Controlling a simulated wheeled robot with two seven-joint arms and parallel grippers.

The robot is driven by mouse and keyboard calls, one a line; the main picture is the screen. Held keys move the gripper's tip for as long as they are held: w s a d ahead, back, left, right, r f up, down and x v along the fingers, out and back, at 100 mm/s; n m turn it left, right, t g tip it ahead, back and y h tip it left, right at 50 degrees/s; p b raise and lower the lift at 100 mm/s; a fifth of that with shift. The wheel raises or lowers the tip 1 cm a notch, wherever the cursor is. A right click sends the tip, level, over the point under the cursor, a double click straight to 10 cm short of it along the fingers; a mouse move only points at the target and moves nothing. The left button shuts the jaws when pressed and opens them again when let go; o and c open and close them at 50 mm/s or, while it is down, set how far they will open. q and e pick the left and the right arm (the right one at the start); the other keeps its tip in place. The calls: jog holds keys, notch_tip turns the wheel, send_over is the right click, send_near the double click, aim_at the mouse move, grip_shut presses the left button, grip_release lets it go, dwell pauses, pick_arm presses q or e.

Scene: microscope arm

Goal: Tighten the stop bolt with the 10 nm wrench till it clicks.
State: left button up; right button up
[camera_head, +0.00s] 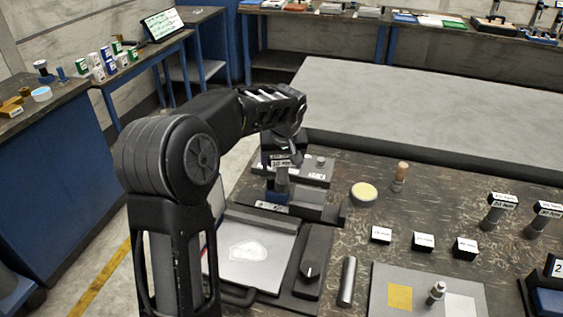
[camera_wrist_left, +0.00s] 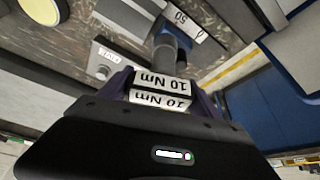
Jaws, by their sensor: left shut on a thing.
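My left gripper (camera_head: 283,155) is shut on the 10 Nm wrench (camera_head: 282,178), which points down. The left wrist view shows the wrench's "10 Nm" labels (camera_wrist_left: 160,92) between the purple fingers of the left gripper (camera_wrist_left: 161,98). The wrench's dark lower end (camera_wrist_left: 172,42) reaches toward a blue block (camera_head: 276,197) with a white label. Its tip contact is hidden, so I cannot tell whether it sits on a bolt. A grey block (camera_head: 318,170) with a small knob and label stands just behind; I cannot tell which part is the stop bolt. My right gripper is not in view.
Two other labelled wrenches (camera_head: 499,212) stand upright at the right. Small labelled blocks (camera_head: 423,242), a yellow-topped round tin (camera_head: 363,192), a wooden-handled tool (camera_head: 400,177) and a grey cylinder (camera_head: 347,281) stand on the dark bench. A grey tray (camera_head: 252,272) lies in front of the fixture.

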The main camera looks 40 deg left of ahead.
pick_arm(q)
jog(key=shift+r+m+t+h+p, duration=0.15)
jog(key=shift+m+t+h+p, duration=0.2)
jog(key=shift+m, duration=0.85)
jog(key=shift+w+d, duration=0.1)
jog(key=shift+d, duration=0.05)
jog(key=shift+n+b, duration=0.3)
jog(key=shift+n, duration=0.1)
jog(key=shift+r+p, duration=2.1)
jog(key=shift+r, duration=0.85)
